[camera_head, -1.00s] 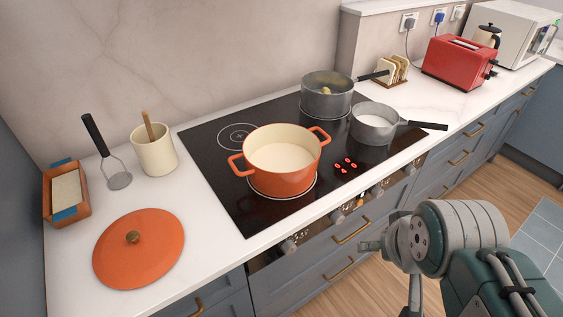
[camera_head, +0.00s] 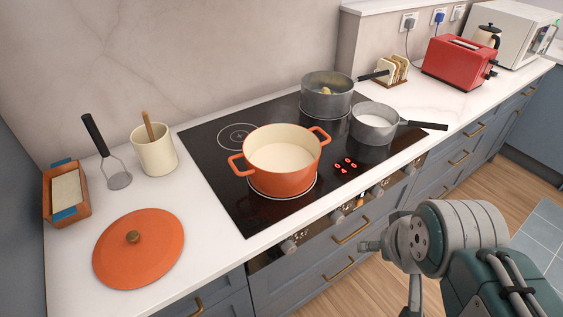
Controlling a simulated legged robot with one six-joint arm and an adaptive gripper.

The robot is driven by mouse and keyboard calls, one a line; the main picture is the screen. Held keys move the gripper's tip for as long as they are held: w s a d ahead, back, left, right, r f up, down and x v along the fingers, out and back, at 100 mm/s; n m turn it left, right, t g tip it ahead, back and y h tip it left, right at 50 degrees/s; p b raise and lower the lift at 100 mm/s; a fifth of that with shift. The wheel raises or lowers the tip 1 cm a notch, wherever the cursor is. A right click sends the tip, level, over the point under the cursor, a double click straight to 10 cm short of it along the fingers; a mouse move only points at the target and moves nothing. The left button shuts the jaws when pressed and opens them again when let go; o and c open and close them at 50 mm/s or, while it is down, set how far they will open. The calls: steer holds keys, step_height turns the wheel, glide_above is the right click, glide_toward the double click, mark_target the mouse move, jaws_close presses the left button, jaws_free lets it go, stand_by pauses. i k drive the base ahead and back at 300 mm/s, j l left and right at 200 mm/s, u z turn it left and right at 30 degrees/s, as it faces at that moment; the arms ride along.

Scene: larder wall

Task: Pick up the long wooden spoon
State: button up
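A wooden handle (camera_head: 149,126), which looks like the long wooden spoon, leans in a cream crock (camera_head: 155,155) on the white counter at the left. Its lower end is hidden inside the crock. My arm is folded at the lower right, in front of the drawers. What looks like the end of my gripper (camera_head: 370,246) points left there, far from the crock. Its fingers are too small and too covered by the arm to tell whether they are open.
An orange lid (camera_head: 145,260) lies in front. An orange pot (camera_head: 285,182) and two grey pans (camera_head: 322,103) (camera_head: 372,129) stand on the black hob (camera_head: 219,168).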

mark_target(145, 114)
steer(key=u, duration=1.4)
